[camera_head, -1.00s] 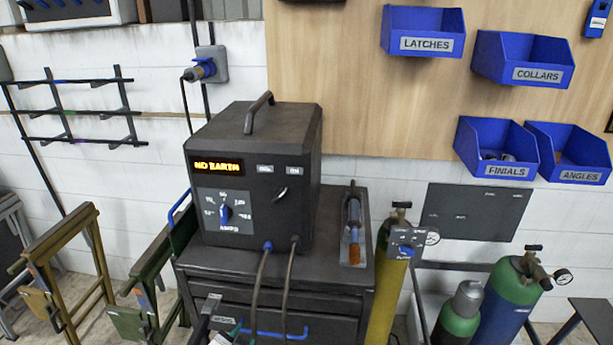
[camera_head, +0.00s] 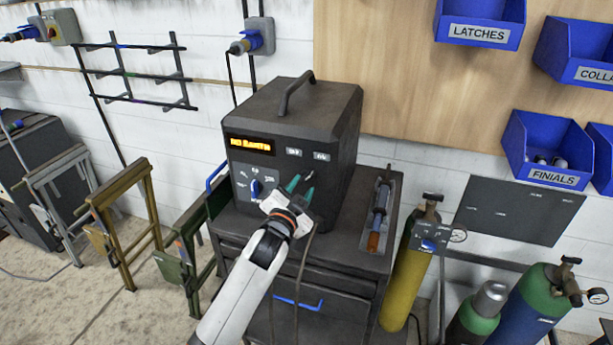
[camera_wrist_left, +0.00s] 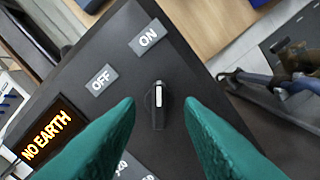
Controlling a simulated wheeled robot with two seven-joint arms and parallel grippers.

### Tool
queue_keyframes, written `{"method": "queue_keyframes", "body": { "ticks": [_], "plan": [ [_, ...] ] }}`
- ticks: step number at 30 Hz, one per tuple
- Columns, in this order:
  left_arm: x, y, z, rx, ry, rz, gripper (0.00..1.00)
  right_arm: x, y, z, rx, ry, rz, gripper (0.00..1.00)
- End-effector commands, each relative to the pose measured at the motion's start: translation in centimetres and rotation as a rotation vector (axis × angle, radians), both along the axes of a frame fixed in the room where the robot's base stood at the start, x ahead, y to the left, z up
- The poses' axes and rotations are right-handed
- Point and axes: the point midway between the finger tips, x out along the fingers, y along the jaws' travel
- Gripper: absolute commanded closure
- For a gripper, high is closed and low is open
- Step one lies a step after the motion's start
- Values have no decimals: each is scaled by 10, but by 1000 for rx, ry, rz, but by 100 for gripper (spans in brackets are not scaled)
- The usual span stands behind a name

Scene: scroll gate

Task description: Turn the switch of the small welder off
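The small welder (camera_head: 290,120) is a dark box with a top handle and a lit "NO EARTH" display, standing on a dark cabinet. Its black switch (camera_wrist_left: 157,105) has a white mark pointing up in the left wrist view, toward the ON label (camera_wrist_left: 148,38) rather than the OFF label (camera_wrist_left: 101,80). My left gripper (camera_head: 301,191) is in front of the welder's face, its green fingers open. In the left wrist view, the fingers (camera_wrist_left: 160,115) lie on either side of the switch with visible gaps. My right gripper is out of view.
A blue dial (camera_head: 256,188) sits low on the welder's left face. A tray with a torch (camera_head: 380,215) lies right of the welder. A yellow cylinder (camera_head: 408,275) stands beside the cabinet. Folding stands (camera_head: 120,225) are at left; cables hang in front.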

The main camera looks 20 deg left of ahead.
Motion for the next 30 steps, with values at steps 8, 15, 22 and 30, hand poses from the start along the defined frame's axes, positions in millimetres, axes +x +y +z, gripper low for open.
{"method": "queue_keyframes", "body": {
  "ticks": [8,15,22,30],
  "plan": [
    [33,-1,1,-1,0,0,66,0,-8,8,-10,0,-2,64],
    [40,-1,0,-1,1,-1,66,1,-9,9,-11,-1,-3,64],
    [40,-1,0,-1,0,0,74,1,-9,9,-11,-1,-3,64],
    [40,-1,-1,-1,1,0,100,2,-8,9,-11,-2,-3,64]
  ]
}}
